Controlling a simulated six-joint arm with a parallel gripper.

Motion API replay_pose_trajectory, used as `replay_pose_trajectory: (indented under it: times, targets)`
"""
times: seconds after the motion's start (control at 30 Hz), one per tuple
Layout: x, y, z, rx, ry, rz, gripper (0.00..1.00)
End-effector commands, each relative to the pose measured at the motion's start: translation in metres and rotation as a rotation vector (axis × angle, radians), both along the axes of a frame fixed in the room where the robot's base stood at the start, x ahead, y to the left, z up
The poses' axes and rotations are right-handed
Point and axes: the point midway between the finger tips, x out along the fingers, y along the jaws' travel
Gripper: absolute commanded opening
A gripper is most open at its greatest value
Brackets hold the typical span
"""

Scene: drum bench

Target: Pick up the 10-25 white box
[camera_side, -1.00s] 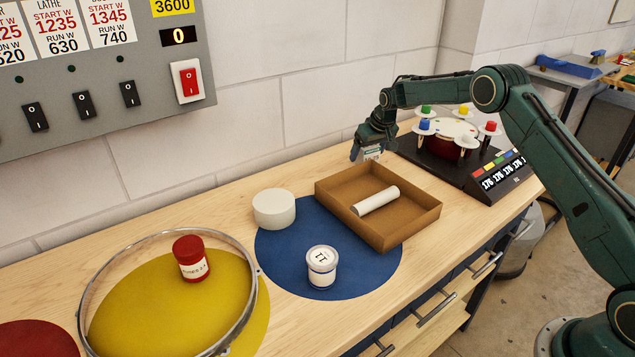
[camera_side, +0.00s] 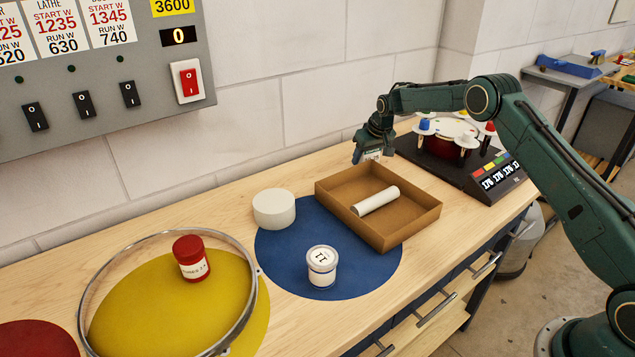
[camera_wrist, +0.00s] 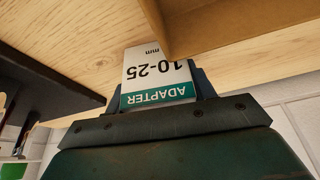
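The 10-25 white box (camera_wrist: 157,78), with a green ADAPTER band, is between the fingers of my gripper (camera_wrist: 160,88) in the wrist view. A dark finger shows close on each side of it. I cannot tell whether both fingers press on it. In the side view my gripper (camera_side: 370,150) points down just behind the brown open tray (camera_side: 410,235). The box (camera_side: 373,155) shows as a small pale patch at the fingertips, mostly hidden. I cannot tell whether its base touches the bench.
The tray holds a white cylinder (camera_side: 376,200). A round white block (camera_side: 274,209) and a white-lidded jar (camera_side: 322,267) stand on the blue disc. A red jar (camera_side: 191,258) stands by a metal hoop (camera_side: 250,325).

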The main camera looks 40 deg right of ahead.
Motion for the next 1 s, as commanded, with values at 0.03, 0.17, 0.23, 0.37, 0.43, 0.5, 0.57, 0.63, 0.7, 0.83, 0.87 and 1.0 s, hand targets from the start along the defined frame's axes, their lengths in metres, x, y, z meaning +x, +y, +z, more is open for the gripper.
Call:
replay_pose_trajectory:
  times: [0.03, 0.17, 0.23, 0.37, 0.43, 0.5, 0.57, 0.63, 0.7, 0.83, 0.87, 1.0]
  targets:
    - [0.000, 0.000, 0.000, 0.000, 0.000, 0.000, 0.33]
    - [0.000, 0.000, 0.001, 0.000, -0.001, 0.000, 0.29]
    - [0.000, 0.000, 0.001, 0.000, -0.001, 0.000, 0.29]
    - [0.000, 0.000, 0.002, 0.000, -0.002, 0.000, 0.29]
    - [0.000, 0.000, 0.004, 0.000, -0.002, 0.000, 0.29]
    - [0.000, 0.000, 0.007, 0.000, -0.002, 0.000, 0.29]
    - [0.001, 0.000, 0.011, 0.000, -0.002, 0.000, 0.29]
    - [0.001, 0.000, 0.018, 0.000, -0.003, 0.000, 0.29]
    - [0.001, 0.000, 0.026, 0.000, -0.003, 0.000, 0.29]
    - [0.001, 0.000, 0.047, -0.002, -0.005, 0.000, 0.29]
    - [0.001, 0.000, 0.053, -0.002, -0.006, 0.000, 0.29]
    - [0.001, 0.000, 0.083, -0.002, -0.006, 0.001, 0.29]
